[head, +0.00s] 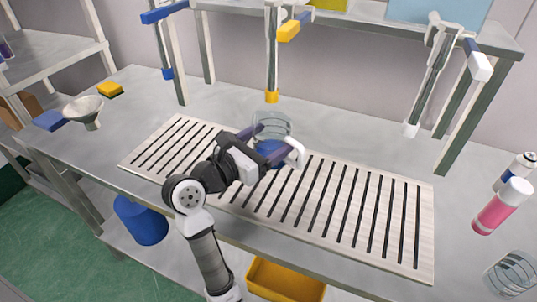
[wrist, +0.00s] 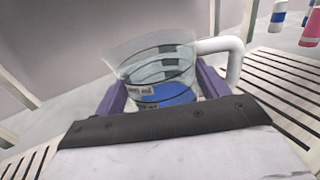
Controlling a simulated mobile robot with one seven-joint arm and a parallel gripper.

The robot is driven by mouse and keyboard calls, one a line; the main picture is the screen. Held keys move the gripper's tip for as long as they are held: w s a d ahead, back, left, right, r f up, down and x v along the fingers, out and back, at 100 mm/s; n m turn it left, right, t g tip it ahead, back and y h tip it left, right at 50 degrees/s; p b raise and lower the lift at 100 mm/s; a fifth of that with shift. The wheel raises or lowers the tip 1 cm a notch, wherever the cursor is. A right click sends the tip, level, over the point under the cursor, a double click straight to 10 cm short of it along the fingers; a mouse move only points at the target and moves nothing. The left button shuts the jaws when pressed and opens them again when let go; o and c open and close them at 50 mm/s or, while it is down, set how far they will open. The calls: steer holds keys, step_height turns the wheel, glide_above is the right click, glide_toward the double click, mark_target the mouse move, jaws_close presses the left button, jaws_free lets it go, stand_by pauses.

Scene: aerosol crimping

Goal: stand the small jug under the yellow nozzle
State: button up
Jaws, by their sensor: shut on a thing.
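The small jug (head: 272,124) is clear, with a white handle on its right and blue at its bottom. My gripper (head: 272,143) is shut on its body, with one purple finger on each side. The jug also shows between the fingers in the wrist view (wrist: 152,68), roughly upright. The yellow nozzle (head: 272,97) is the tip of the middle grey pipe, which has a yellow lever. In the head view the nozzle appears just above the jug's rim. I cannot tell whether they line up in depth, or whether the jug's base touches the slatted board.
The slatted board (head: 345,217) lies along the bench. Pipes with a blue nozzle (head: 167,73) and a white nozzle (head: 410,130) hang on either side. A funnel (head: 85,110) stands at left; a pink bottle (head: 503,206) and a clear vessel (head: 512,274) stand at right.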

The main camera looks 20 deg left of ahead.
steer(key=shift+f, duration=2.15)
steer(key=shift+f, duration=0.1)
steer(key=shift+f, duration=0.15)
steer(key=o, duration=1.1)
steer(key=shift+c, duration=0.2)
